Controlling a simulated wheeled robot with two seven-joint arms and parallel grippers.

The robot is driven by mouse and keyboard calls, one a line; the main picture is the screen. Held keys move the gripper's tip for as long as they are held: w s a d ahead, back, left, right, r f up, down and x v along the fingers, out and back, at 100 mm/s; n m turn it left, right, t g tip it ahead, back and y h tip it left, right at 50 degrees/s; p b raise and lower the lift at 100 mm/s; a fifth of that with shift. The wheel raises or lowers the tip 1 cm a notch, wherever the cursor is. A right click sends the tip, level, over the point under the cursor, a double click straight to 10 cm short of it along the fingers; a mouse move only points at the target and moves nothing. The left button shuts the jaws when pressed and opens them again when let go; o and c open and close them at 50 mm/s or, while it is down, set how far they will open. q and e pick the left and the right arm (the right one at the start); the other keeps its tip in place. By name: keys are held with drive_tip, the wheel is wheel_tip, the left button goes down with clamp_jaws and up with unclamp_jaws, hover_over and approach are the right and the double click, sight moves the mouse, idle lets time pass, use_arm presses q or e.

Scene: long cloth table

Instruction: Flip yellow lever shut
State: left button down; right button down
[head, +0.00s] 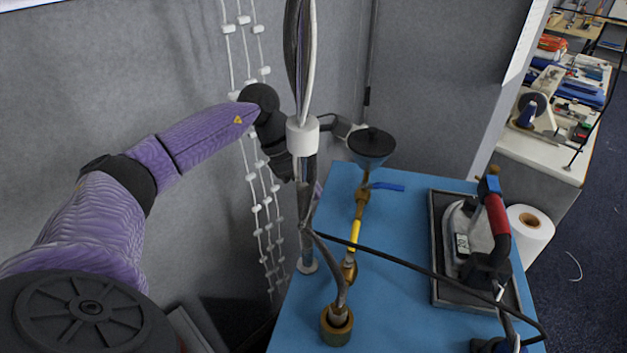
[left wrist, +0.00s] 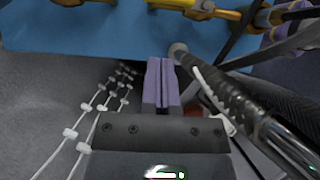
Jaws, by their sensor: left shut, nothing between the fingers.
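The yellow lever (head: 354,235) shows in the head view on a brass pipe (head: 361,204) above the blue table, and looks roughly in line with the pipe. In the left wrist view, a yellow part (left wrist: 262,18), seemingly this lever, shows at the top edge. My left gripper (head: 318,190) is largely hidden behind an upright post in the head view; only a bit of purple finger shows, left of the pipe. In the left wrist view its purple fingers (left wrist: 161,84) are shut with nothing between them, apart from the pipe. My right gripper is in neither view.
The upright post with cables (head: 303,135) stands between my left gripper and the camera. A blue lever (head: 386,187) and a dark funnel (head: 372,147) are farther back. A black cable crosses the blue table (head: 400,290). An iron in a tray (head: 435,250) is at the right.

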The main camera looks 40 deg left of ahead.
sight(353, 242)
use_arm(q)
drive_tip(key=shift+w+d+r+p+x, duration=0.15)
drive_tip(key=shift+d+p+x, duration=0.1)
drive_tip(key=shift+x, duration=1.25)
drive_tip(key=shift+w+d+r+p+x, duration=0.15)
drive_tip(key=shift+d+p+x, duration=0.1)
drive_tip(key=shift+x, duration=1.25)
drive_tip(key=shift+w+d+r+p+x, duration=0.1)
drive_tip(key=shift+d+r+p+x, duration=0.15)
drive_tip(key=shift+x, duration=1.3)
